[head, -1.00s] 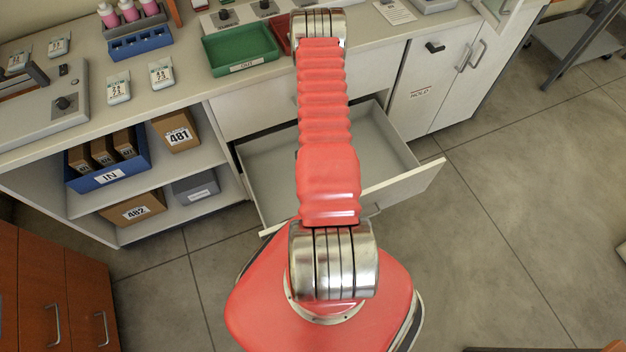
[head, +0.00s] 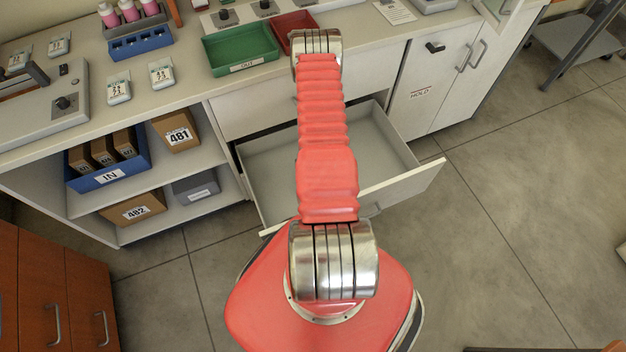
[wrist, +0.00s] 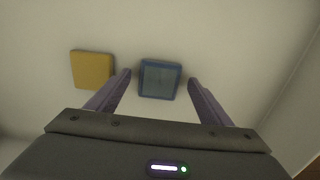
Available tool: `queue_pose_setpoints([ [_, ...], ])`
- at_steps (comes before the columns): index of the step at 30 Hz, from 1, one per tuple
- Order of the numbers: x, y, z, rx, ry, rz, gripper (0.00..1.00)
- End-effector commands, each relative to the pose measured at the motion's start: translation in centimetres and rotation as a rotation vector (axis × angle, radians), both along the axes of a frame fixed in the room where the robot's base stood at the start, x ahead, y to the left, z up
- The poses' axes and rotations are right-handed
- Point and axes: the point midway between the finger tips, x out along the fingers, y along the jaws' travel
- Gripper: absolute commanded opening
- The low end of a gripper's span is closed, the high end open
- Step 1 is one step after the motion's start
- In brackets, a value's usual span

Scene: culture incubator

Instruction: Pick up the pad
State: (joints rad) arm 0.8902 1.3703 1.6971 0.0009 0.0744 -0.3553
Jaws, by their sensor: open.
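In the wrist view a flat yellow square (wrist: 92,70), which looks like a pad, lies on a pale surface left of my gripper. A blue square piece (wrist: 158,79) with a darker rim and greyish-blue face lies to its right; I cannot tell whether it is a pad or a shallow box. My gripper (wrist: 160,77) is open, its fingers apart on either side of the blue piece in the picture. No contact shows. The yellow square is outside the left finger. In the head view my arm hides the gripper and both squares.
An open drawer (head: 270,180) sticks out below the counter, its visible floor bare. A green tray (head: 240,49) and a red tray (head: 293,27) stand on the counter above. In the wrist view, a pale wall or edge runs along the right.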

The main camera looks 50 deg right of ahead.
Motion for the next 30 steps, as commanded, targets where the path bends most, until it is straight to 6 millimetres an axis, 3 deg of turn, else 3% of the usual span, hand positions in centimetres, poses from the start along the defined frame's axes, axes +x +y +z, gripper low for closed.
queue_pose_setpoints([
  [19,-0.01,0.01,-0.41,0.0,0.0,0.0,0.73],
  [30,-0.01,0.01,-0.41,0.0,0.0,0.0,0.47],
])
